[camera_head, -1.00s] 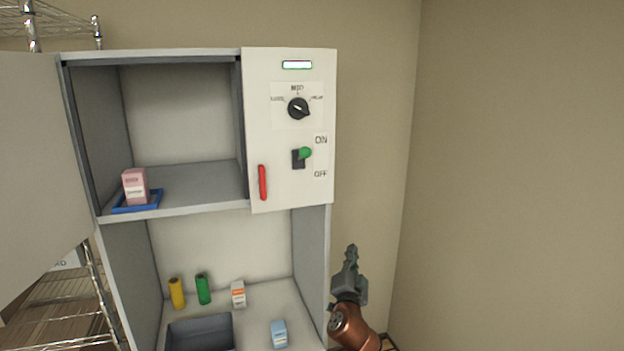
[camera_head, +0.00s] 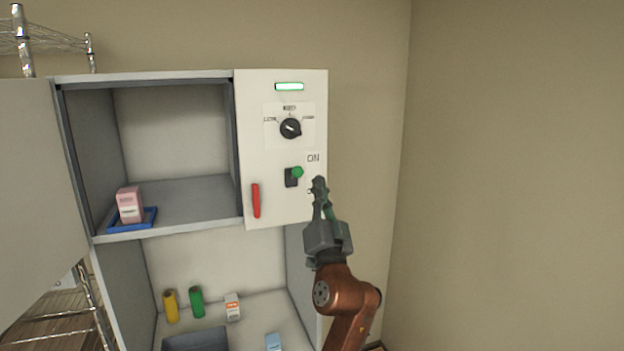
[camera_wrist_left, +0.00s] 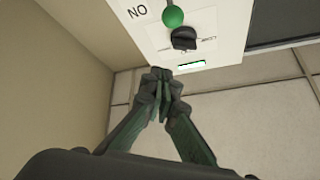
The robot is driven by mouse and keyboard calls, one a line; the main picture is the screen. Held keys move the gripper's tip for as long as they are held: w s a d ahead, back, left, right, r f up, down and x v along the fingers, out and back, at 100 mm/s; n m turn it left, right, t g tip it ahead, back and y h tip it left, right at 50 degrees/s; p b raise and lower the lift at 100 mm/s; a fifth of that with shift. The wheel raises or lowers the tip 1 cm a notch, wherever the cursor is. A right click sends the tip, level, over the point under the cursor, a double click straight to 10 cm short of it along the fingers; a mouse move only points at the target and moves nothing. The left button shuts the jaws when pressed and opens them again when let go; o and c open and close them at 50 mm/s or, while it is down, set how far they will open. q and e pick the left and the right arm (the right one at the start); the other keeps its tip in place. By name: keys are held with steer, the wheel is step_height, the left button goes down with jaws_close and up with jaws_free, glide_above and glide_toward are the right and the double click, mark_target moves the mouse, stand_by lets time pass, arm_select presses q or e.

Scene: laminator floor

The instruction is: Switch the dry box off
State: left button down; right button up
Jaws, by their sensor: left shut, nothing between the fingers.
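The dry box's white control panel (camera_head: 278,210) has a switch with a green ball knob (camera_head: 297,172) on a dark base. The knob sits high, just below and left of the ON label (camera_head: 313,157); the OFF label is hidden behind my gripper. My left gripper (camera_head: 318,183) is shut and empty, pointing up just right of the knob and apart from it in the picture. In the left wrist view the panel is upside down, with the knob (camera_wrist_left: 173,16) beyond the shut fingertips (camera_wrist_left: 160,76). My right gripper is not in view.
A rotary dial (camera_head: 290,128) and a lit green display (camera_head: 289,86) are above the switch. A red handle (camera_head: 256,200) is to its left. The open door (camera_head: 35,180) stands at the left. Free room is to the right.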

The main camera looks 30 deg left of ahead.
mark_target(295, 175)
arm_select(q)
steer(key=w+a+r+p, duration=0.1)
steer(key=w+a+p, duration=0.3)
steer(key=w+a, duration=0.1)
steer(key=shift+a+r, duration=0.35)
steer(key=shift+a, duration=0.55)
